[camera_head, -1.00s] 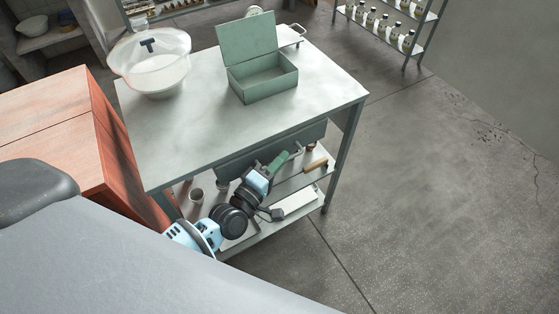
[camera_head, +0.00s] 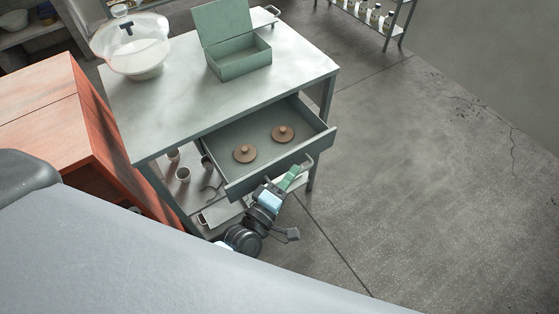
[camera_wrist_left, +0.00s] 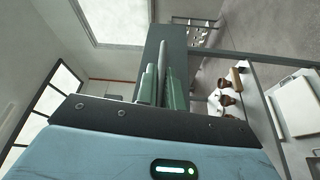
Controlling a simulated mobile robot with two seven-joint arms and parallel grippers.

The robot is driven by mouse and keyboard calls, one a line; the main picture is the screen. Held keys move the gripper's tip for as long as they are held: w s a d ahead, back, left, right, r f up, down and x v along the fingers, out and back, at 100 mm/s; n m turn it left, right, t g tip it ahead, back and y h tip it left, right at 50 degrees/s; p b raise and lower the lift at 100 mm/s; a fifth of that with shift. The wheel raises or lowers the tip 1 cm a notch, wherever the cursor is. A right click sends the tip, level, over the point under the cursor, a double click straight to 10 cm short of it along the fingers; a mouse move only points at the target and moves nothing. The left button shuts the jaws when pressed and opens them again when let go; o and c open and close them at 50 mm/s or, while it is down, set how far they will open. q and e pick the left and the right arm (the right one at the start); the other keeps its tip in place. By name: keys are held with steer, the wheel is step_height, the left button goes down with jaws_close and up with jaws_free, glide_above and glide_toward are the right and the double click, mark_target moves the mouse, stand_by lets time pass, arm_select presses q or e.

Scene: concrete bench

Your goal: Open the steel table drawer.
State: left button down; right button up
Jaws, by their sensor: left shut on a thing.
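The steel table (camera_head: 215,85) stands in the middle of the head view. Its grey-green drawer (camera_head: 262,128) is pulled well out, and two round brown wooden lids with knobs (camera_head: 245,153) (camera_head: 283,133) lie on its floor. My left gripper (camera_head: 292,177), with green fingers, is at the outer face of the drawer front, shut on the drawer handle (camera_head: 306,163). The fingers hide part of the handle. In the left wrist view the green fingers (camera_wrist_left: 162,88) are close together, with the dark drawer front (camera_wrist_left: 172,45) beyond them. My right gripper is not in view.
An open green box (camera_head: 240,62) and a clear-lidded bowl (camera_head: 133,45) stand on the tabletop. Several cups (camera_head: 183,174) stand on the lower shelf. An orange cabinet (camera_head: 45,115) is close on the left. The floor (camera_head: 420,170) to the right is clear.

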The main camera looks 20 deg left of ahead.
arm_select(q)
steer(key=s+d, duration=0.4)
steer(key=d, duration=0.2)
steer(key=shift+s, duration=0.3)
steer(key=c, duration=1.5)
jaws_free()
steer(key=shift+v, duration=3.95)
